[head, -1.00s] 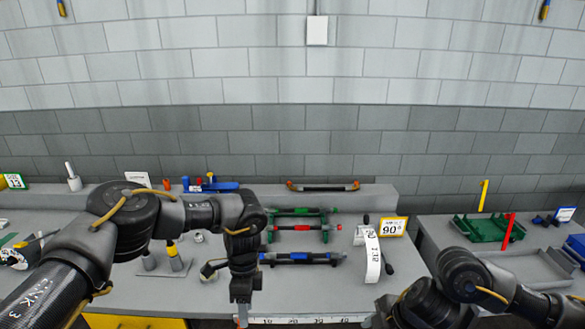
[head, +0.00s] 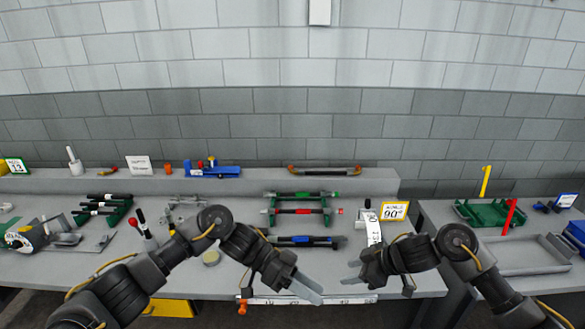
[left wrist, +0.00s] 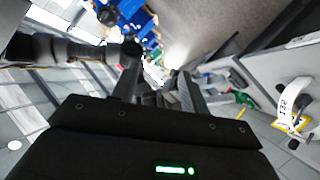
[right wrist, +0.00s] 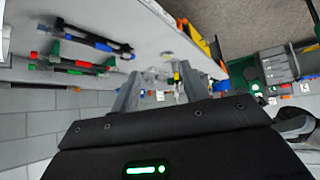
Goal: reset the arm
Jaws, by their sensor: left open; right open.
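My left gripper (head: 310,291) is at the front edge of the main bench, its fingers pointing right and slightly down in the head view. It is empty and open; its fingers also show in the left wrist view (left wrist: 160,85). My right gripper (head: 350,274) is slightly higher and to the right, pointing left towards the left one. It is open and empty, and its spread fingers show in the right wrist view (right wrist: 162,85). The two grippers are close together but apart. Neither touches any tool.
Crimper-like tools with blue (head: 300,241), red (head: 298,211) and green (head: 303,195) parts lie in rows on the bench (head: 240,184). A "90" sign (head: 394,211) and white tag strip (head: 373,228) stand near my right arm. Green tray (head: 484,213) is on the right bench.

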